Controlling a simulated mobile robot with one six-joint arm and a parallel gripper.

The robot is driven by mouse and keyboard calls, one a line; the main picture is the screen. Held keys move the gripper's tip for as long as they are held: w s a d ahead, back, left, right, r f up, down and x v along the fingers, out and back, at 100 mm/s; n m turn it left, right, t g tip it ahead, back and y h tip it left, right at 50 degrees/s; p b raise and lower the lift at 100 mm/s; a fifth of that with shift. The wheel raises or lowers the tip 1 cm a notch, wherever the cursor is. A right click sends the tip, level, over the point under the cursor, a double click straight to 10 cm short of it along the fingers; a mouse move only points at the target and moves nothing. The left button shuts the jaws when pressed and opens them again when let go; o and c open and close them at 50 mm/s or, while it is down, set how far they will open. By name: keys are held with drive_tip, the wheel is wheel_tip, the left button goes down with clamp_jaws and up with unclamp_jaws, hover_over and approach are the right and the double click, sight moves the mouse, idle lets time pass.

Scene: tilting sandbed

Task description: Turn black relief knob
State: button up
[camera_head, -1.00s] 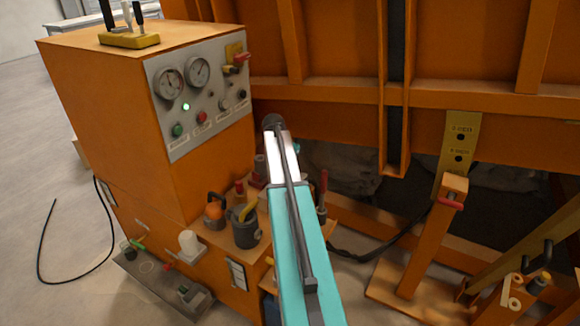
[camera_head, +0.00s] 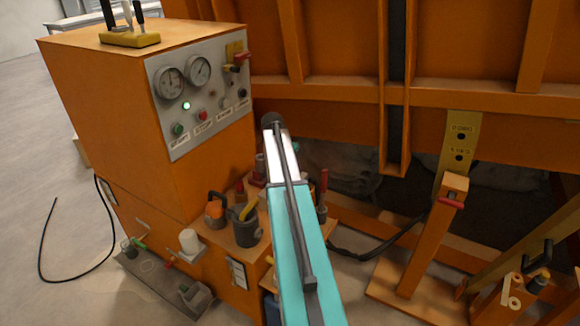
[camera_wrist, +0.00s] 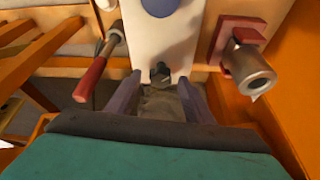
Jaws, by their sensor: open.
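In the wrist view a small black knob (camera_wrist: 160,71) sits on a white plate, below a blue round part. My gripper (camera_wrist: 158,78) is open, one finger to each side of the knob in the picture, with gaps between. I cannot tell how far the fingertips are from it in depth. The head view shows a grey control panel (camera_head: 180,145) with dark knobs at its right side, one of them a black knob (camera_head: 242,93). I cannot tell whether that is the same knob. My gripper is hidden in the head view; only my arm shows.
In the wrist view a red-handled lever (camera_wrist: 98,75) is at the left, and a metal cylinder on a red base (camera_wrist: 245,68) is close at the right. In the head view a shelf with a dark pot (camera_head: 247,229) stands below the orange cabinet (camera_head: 110,110).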

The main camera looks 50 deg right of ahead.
drive_tip(key=shift+r, duration=0.1)
drive_tip(key=v, duration=1.3)
drive_tip(key=shift+a+r, duration=0.15)
drive_tip(key=shift+r, duration=0.1)
drive_tip(key=shift+s, duration=0.1)
